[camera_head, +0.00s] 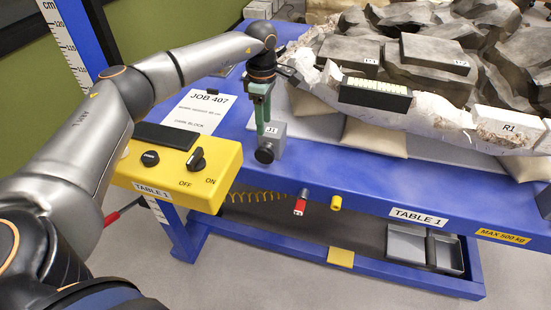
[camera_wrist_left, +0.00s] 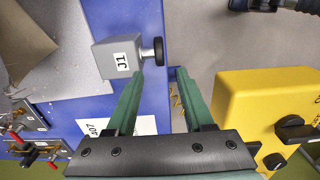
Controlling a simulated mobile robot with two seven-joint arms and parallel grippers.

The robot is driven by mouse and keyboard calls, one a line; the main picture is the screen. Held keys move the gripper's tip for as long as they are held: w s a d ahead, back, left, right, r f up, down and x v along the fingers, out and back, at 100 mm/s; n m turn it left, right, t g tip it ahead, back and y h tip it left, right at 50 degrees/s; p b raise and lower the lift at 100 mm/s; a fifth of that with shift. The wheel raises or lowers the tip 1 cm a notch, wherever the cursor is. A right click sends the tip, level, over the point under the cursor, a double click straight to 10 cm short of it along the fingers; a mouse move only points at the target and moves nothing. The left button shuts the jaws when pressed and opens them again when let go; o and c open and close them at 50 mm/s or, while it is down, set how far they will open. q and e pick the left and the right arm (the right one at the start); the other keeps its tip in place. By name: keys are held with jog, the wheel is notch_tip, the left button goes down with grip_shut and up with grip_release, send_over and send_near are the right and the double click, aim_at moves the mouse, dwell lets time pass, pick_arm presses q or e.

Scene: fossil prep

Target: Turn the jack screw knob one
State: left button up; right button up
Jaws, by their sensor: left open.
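The grey jack block marked J1 (camera_head: 275,133) stands on the blue table, with its round black knob (camera_head: 265,153) facing the table's front edge. In the left wrist view the J1 block (camera_wrist_left: 118,57) is at upper left and its knob (camera_wrist_left: 153,50) sticks out to the right. My left gripper (camera_head: 262,128) points down at the block and hides part of it. In the left wrist view its green fingers (camera_wrist_left: 160,72) are apart and empty, with the knob just past the tips, closer to the left finger. Contact cannot be told. My right gripper is not in view.
A yellow control box (camera_head: 180,172) with an OFF/ON switch stands left of the block. A job sheet (camera_head: 200,111) lies behind it. Rock pieces (camera_head: 435,55) and a pale jacket fill the table's right. Red and yellow fittings (camera_head: 336,203) hang at the front edge.

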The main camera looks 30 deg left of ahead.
aim_at(264, 148)
pick_arm(q)
notch_tip(264, 148, down, 13)
jog(key=shift+a+r, duration=0.1)
jog(key=shift+r, duration=0.1)
dwell(0.4)
grip_shut()
dwell(0.4)
